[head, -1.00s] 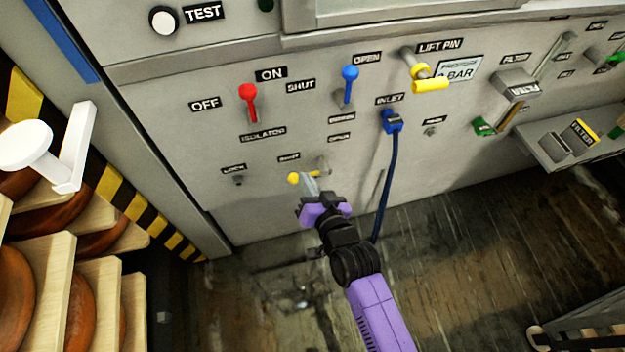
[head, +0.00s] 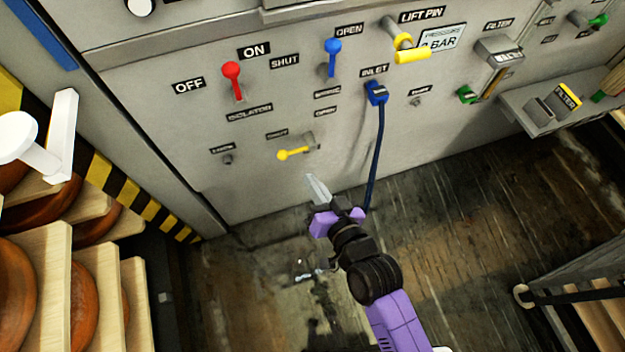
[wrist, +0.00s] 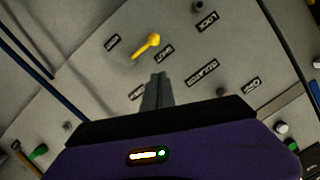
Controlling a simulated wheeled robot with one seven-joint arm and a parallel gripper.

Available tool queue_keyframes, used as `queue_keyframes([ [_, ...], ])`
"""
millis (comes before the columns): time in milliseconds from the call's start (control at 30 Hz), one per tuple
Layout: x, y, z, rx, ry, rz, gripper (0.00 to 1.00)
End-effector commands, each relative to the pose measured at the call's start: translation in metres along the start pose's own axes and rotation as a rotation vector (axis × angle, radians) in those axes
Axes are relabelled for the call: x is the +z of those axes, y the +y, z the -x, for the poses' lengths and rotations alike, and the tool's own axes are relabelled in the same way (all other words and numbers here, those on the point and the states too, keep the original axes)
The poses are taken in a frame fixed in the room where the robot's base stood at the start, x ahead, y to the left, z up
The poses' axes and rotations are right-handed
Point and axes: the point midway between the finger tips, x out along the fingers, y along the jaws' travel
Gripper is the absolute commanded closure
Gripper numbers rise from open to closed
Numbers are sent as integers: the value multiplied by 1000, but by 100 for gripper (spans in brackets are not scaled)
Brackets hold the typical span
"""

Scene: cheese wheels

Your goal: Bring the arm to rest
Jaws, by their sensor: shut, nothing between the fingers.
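My gripper (head: 318,190) is at the end of the purple and black arm, in front of the lower part of the grey panel (head: 215,130). Its fingers are together and hold nothing. In the wrist view the shut fingers (wrist: 157,92) point at the panel, with the yellow-handled lever (wrist: 147,45) beyond their tips. In the head view that yellow lever (head: 293,153) is above and left of the fingertips, with a gap between them.
The panel carries a red lever (head: 232,80), a blue lever (head: 332,58) and a blue plug (head: 376,92) whose cable hangs just behind my gripper. Shelves of cheese wheels (head: 88,297) stand at left. A dark frame (head: 580,293) stands at lower right. The wooden floor between is mostly clear.

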Motion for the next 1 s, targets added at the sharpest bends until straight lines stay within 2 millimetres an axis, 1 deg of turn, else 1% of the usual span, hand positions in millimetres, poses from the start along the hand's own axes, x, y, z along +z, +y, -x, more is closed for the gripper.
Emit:
queue_keyframes([
  [300, 0, 0, 0, 0, 0, 1, 100],
  [367, -3, 0, 0, -1, 11, 8, 100],
  [467, -21, -4, 1, -7, 62, 36, 100],
  [533, -39, -9, 10, -10, 115, 67, 100],
  [600, -54, -8, 34, 4, 161, 104, 100],
  [667, -64, -6, 54, 20, 191, 129, 100],
  [767, -77, -2, 92, 52, 225, 169, 100],
  [800, -83, 0, 108, 67, 236, 186, 100],
  [867, -91, 1, 134, 91, 251, 210, 100],
  [900, -97, 2, 152, 107, 257, 226, 100],
  [967, -105, 2, 179, 134, 265, 251, 100],
  [1000, -111, 1, 197, 151, 269, 267, 100],
])
